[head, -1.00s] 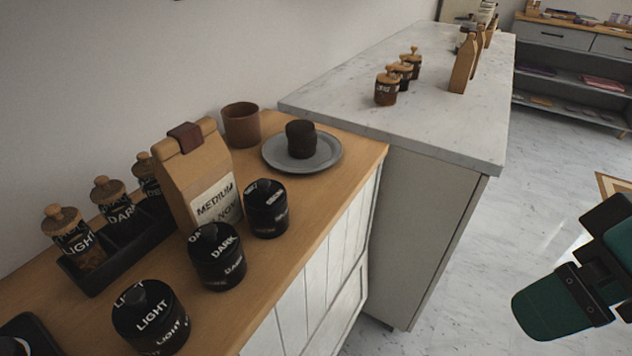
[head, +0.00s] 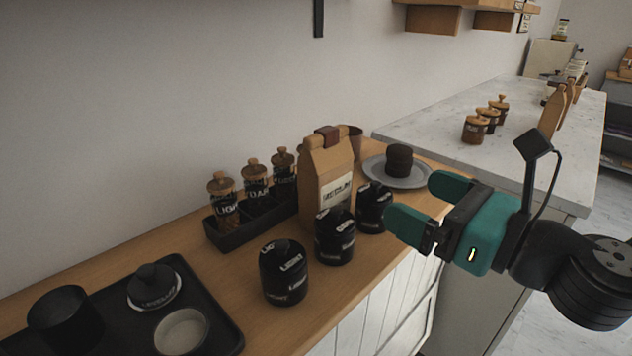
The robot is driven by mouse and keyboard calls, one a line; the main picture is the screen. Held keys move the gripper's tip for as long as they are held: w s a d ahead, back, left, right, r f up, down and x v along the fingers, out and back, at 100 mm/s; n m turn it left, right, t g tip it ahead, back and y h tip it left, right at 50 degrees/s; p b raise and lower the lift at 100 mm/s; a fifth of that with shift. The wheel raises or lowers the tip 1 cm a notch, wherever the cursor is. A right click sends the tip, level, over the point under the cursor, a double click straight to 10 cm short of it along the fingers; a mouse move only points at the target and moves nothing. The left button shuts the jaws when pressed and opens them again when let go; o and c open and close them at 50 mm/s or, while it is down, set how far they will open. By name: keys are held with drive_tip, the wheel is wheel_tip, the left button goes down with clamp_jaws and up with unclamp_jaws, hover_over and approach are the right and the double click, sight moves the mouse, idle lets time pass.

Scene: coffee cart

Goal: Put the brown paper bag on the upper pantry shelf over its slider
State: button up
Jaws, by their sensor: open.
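A brown paper bag (head: 326,178) with a dark red clip at its top and a pale label reading "MEDIUM" stands upright on the wooden counter. It is behind the black canisters and right of the black rack. My gripper (head: 418,207) is open and empty, its two green fingers pointing left toward the bag. It is right of the bag, near the counter's front edge, apart from it. A wooden wall shelf (head: 470,18) shows in part at the top right; I cannot tell if it is the pantry shelf. No slider can be made out.
Black canisters (head: 284,272) stand in front of the bag. A black rack (head: 228,236) of jars is left of it. A grey plate (head: 425,178) with a dark cup and a brown cup (head: 356,140) are behind. A black tray (head: 222,341) lies front left.

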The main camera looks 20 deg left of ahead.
drive_tip(key=p, duration=0.6)
approach(335, 157)
drive_tip(key=x, duration=0.5)
drive_tip(key=shift+s+a+f, duration=0.1)
drive_tip(key=shift+a+f, duration=0.1)
drive_tip(key=shift+a, duration=0.1)
drive_tip(key=shift+w+a+f+p, duration=0.1)
drive_tip(key=shift+w+a+p, duration=0.2)
drive_tip(key=shift+a, duration=0.2)
drive_tip(key=p+x, duration=0.1)
drive_tip(key=x, duration=0.2)
drive_tip(key=p+x, duration=0.1)
drive_tip(key=shift+w+a+r+p, duration=0.1)
drive_tip(key=shift+w+r+p, duration=0.05)
drive_tip(key=shift+r+p, duration=0.2)
drive_tip(key=shift+w+a+f, duration=0.2)
drive_tip(key=shift+a, duration=0.15)
